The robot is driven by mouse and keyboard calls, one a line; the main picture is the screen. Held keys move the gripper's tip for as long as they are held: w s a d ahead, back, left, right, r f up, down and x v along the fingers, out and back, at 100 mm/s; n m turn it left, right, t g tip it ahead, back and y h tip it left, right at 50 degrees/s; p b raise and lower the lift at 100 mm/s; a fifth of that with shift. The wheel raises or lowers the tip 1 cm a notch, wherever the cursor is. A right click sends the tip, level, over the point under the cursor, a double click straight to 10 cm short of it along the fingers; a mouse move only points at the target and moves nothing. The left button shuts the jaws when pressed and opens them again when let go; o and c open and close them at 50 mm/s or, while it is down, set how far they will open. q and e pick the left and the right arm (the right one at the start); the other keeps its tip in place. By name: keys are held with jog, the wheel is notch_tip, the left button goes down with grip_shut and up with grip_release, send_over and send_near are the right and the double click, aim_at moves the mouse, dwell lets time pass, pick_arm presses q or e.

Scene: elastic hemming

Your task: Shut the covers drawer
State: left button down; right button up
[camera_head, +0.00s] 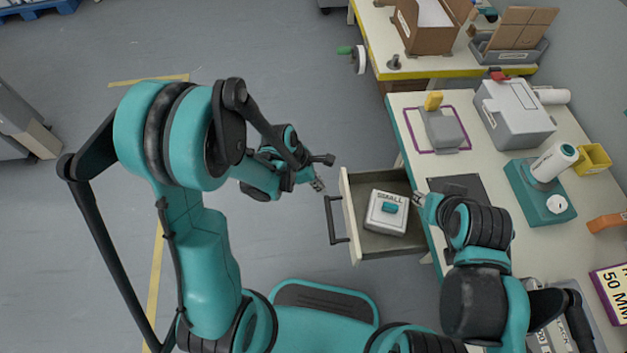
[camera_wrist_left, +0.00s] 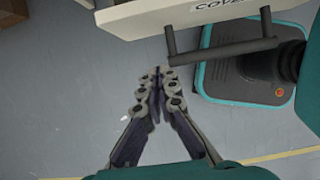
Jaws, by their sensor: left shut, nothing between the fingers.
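The covers drawer (camera_head: 346,215) stands pulled out from the bench, its pale front facing left with a dark bar handle (camera_head: 336,219). Inside lies a pale box (camera_head: 387,212) marked SMALL with a teal grip on top. My left gripper (camera_head: 318,185) is shut and empty, just left of the drawer front near the handle's far end. In the left wrist view its closed fingertips (camera_wrist_left: 163,72) appear beside one end of the handle (camera_wrist_left: 222,50), below the drawer front (camera_wrist_left: 170,18), whose label is partly cut off. My right gripper (camera_head: 418,200) is over the bench-side end of the drawer; its fingers are too small to judge.
The bench (camera_head: 404,128) carries a grey pad with a yellow block (camera_head: 440,128), a grey machine (camera_head: 514,112), a teal device with a white roll (camera_head: 541,185) and a yellow bin (camera_head: 593,158). Open floor (camera_head: 290,110) lies left of the drawer.

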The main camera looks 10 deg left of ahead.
pick_arm(q)
jog(key=shift+w+d+f+b, duration=0.2)
jog(key=shift+w+d+f, duration=0.05)
jog(key=shift+d, duration=0.5)
jog(key=shift+w+d+f+b, duration=0.15)
jog(key=shift+w+d+f, duration=0.15)
jog(key=shift+d, duration=0.45)
jog(key=shift+w+d+f+b, duration=0.2)
jog(key=shift+d+f, duration=0.05)
jog(key=shift+d, duration=0.5)
send_over(391, 189)
jog(key=shift+b, duration=0.4)
jog(key=shift+a, duration=0.1)
